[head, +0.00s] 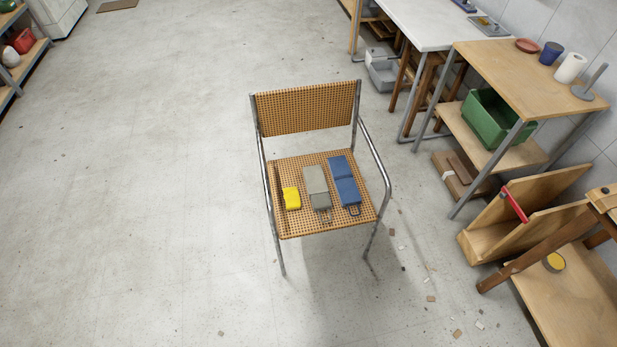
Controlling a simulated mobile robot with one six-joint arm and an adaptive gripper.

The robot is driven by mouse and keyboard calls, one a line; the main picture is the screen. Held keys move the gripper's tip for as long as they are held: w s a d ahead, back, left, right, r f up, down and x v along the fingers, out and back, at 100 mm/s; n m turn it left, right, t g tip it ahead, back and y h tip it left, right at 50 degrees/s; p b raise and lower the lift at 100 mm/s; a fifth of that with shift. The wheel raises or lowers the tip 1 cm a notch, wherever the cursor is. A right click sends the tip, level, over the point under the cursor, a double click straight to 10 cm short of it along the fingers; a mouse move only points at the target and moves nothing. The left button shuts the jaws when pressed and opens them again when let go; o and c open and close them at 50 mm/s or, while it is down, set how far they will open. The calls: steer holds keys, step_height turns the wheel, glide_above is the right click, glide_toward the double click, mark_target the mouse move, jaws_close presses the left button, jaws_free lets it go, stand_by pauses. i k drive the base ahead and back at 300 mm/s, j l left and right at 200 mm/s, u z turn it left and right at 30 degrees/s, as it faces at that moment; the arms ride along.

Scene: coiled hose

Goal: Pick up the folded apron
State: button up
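No item is clearly recognisable as the folded apron. A chair (301,223) with a woven tan seat and metal arms stands mid-floor. On its seat lies a blue folded-looking item (342,169), with a crosswise seam and a small loop at its near end. A grey flat item (315,180) lies just left of it, also with a loop at its near end. A small yellow item (291,198) lies left of the grey one. Either the blue or the grey item could be folded cloth; I cannot tell which is the apron. My gripper is not in view.
A wooden side table (500,75) with a green crate (497,128) on its lower shelf stands at the right, beside a white table (425,20). Wooden furniture (530,205) fills the lower right. Small scraps litter the floor right of the chair. The left floor is open.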

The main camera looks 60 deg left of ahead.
mark_target(348, 192)
steer(key=u, duration=1.9)
